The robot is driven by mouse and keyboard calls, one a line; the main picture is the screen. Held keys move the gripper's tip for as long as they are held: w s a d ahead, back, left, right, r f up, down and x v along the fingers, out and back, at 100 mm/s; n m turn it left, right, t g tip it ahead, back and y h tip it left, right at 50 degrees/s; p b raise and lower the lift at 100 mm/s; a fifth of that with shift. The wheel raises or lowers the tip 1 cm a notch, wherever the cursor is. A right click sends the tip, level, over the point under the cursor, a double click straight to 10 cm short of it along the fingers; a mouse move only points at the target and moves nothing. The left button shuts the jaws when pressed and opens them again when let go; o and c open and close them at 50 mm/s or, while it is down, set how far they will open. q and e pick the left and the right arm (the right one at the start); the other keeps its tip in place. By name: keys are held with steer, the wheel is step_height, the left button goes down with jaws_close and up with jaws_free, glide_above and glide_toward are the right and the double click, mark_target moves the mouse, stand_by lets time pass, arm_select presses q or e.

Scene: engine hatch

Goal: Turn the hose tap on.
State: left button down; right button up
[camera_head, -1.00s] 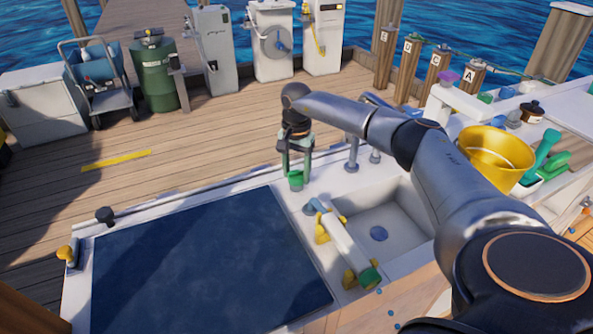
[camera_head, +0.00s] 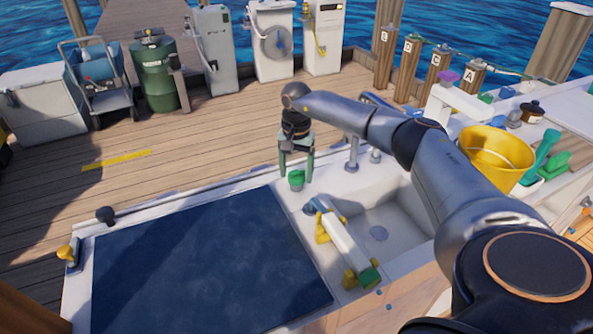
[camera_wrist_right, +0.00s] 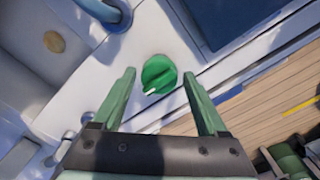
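A green round knob (camera_head: 296,179) with a ridge and a white mark stands on the white counter, between the dark blue hatch panel and the sink. It also shows in the right wrist view (camera_wrist_right: 158,75), just beyond and between the fingertips. My right gripper (camera_head: 296,166) is open, pointing down just behind the knob in the head view. I cannot tell whether any finger touches the knob. My left gripper is not in view.
The dark blue hatch panel (camera_head: 200,265) lies left of the knob. The sink (camera_head: 385,232) is to the right, with a grey-blue tap post (camera_head: 352,152) behind it. A white-and-green handled tool (camera_head: 345,245) lies by the sink. A yellow bucket (camera_head: 492,160) stands farther right.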

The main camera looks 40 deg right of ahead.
mark_target(296, 171)
steer(key=shift+o, duration=0.7)
step_height(296, 171, up, 12)
steer(key=shift+r+p, duration=0.25)
steer(key=shift+p, duration=0.05)
